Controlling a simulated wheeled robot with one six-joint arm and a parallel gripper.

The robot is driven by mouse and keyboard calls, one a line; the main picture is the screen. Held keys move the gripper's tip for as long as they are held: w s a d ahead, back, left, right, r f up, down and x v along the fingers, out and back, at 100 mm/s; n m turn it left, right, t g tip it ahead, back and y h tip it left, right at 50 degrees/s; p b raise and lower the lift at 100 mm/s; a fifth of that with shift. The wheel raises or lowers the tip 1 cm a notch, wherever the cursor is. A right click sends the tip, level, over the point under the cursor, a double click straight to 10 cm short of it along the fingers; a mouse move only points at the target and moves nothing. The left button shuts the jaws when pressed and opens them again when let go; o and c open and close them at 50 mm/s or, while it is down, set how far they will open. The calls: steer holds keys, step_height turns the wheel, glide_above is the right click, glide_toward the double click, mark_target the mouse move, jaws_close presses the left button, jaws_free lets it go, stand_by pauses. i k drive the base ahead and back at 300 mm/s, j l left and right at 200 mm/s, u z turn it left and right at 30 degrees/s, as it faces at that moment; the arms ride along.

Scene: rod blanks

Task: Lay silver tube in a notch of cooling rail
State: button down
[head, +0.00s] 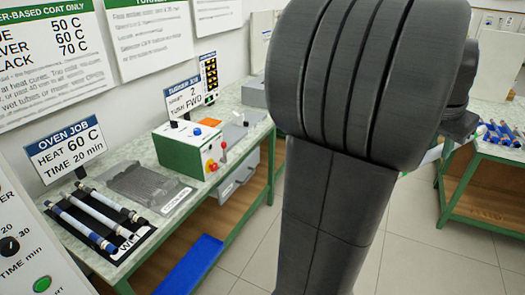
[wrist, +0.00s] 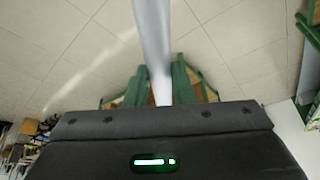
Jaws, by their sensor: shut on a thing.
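The silver tube (wrist: 152,40) runs upright through the top middle of the wrist view, down to my gripper (wrist: 160,88). My gripper is shut on it; its dark body hides the tube's lower end. In the head view a short pale piece of the tube (head: 424,159) shows right of my arm, which hides most of the gripper. The cooling rail (head: 148,186) appears to be the grey ridged block on the left bench, behind a small, hard-to-read label. It looks empty, and the tube is well apart from it.
A dark rack (head: 118,252) with several pale tubes with blue parts lies in front of the ridged block. A green-and-white control box (head: 190,148) stands farther along the bench. A blue tray (head: 190,265) is below. Another table (head: 485,150) at right holds blue pieces. Tiled floor lies between.

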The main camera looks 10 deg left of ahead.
mark_target(141, 179)
steer(key=i+u, duration=0.5)
steer(key=i+l+u, duration=0.3)
steer(key=i+u, duration=0.2)
steer(key=i, duration=0.2)
steer(key=i+u, duration=0.2)
steer(key=u, duration=0.2)
steer(key=i+j+u, duration=0.1)
steer(key=u, duration=0.3)
steer(key=i+l+u, duration=0.1)
steer(key=i+u, duration=0.15)
steer(key=u, duration=0.2)
steer(key=i+l+u, duration=0.1)
steer(key=u, duration=1.2)
steer(key=i+l, duration=0.05)
